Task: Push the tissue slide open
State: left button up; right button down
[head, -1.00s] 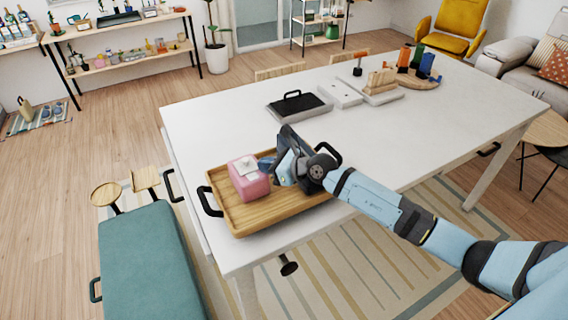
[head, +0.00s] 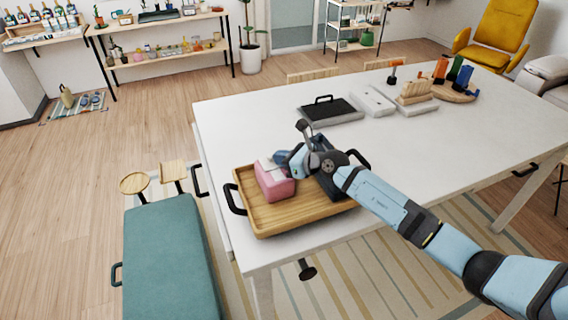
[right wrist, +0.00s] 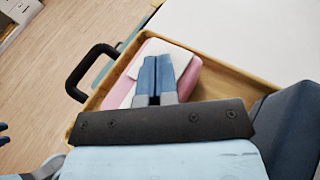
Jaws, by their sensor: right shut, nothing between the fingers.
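A pink tissue box (head: 274,183) with a pale slide (head: 270,166) on top sits in the left part of a wooden tray (head: 262,218) on the white table. In the right wrist view the pink box (right wrist: 190,79) and white slide (right wrist: 128,88) lie under the fingers. My right gripper (head: 283,160) is shut and empty, its tips over the box top at the slide's edge. In the right wrist view the closed blue fingertips (right wrist: 156,63) cover part of the slide. I cannot tell whether they touch it. My left gripper is not in the head view; dark fingers at the wrist view's left edge are unclear.
The tray has black handles (head: 234,199). A dark lidded box (head: 331,111), white blocks (head: 371,101) and a wooden stand with coloured pieces (head: 455,88) are farther back on the white table (head: 430,150). A teal bench (head: 166,260) stands at left.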

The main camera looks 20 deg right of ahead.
jog(key=shift+s, duration=0.15)
jog(key=b+v, duration=0.2)
jog(key=v, duration=1.2)
jog(key=s+a+f+m, duration=0.1)
jog(key=m, duration=0.1)
jog(key=s+a+f+m+t+y, duration=0.1)
jog(key=s+a+m, duration=0.1)
jog(key=s+a+m+y, duration=0.1)
jog(key=a+m, duration=0.1)
jog(key=m, duration=0.1)
jog(key=shift+s+a+f+p, duration=0.2)
jog(key=shift+s+f+p, duration=0.1)
jog(key=shift+f+p, duration=0.1)
jog(key=s+a+f+m+h+p, duration=0.1)
jog(key=s+f+m+h, duration=0.3)
jog(key=s+f+m, duration=0.5)
jog(key=s+a+f+m+g+h+p, duration=0.1)
jog(key=s+a+f+m+h, duration=0.3)
jog(key=s+f+m, duration=0.6)
jog(key=s+m, duration=0.3)
jog(key=m, duration=1.1)
jog(key=shift+a+m, duration=0.15)
jog(key=shift+m, duration=0.25)
jog(key=shift+s, duration=0.1)
